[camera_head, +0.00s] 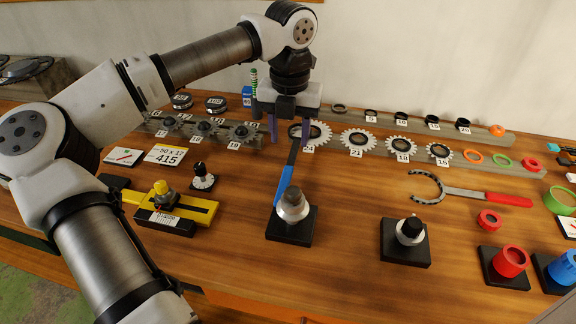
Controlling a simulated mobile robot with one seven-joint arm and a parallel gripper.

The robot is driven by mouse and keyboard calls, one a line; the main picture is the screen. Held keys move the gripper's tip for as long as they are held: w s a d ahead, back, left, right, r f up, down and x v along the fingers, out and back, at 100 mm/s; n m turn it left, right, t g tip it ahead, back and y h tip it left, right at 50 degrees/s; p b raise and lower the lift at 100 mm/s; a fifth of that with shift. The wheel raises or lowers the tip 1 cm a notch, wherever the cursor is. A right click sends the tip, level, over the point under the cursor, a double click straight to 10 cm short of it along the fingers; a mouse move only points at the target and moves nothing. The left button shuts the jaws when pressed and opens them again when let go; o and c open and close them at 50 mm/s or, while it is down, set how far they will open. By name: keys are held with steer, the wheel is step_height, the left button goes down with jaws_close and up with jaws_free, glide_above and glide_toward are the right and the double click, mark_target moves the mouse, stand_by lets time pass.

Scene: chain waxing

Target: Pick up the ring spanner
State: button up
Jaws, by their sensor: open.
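The ring spanner (285,182) has a blue handle and a dark shank. It lies on the wooden bench, pointing away toward the gear row, with its dark ring end close to the gear marked 24. Its near end is partly hidden behind a silver knob on a black base. My gripper (289,132) points down above the far part of the spanner. Its two purple fingers are apart, one on each side of the shank and ring end as seen here. Nothing shows held between them. I cannot tell the exact height of the fingertips over the bench.
The gear marked 24 (318,133) stands just right of my gripper in a row of toothed gears. The silver knob on its black base (291,207) is in front. A red-handled hook spanner (490,198) lies to the right. Bare bench shows around (345,190).

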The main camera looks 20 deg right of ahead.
mark_target(288, 167)
step_height(288, 167, down, 9)
steer(key=p, duration=0.3)
steer(key=shift+a+r, duration=0.1)
steer(key=shift+r, duration=0.1)
jaws_close()
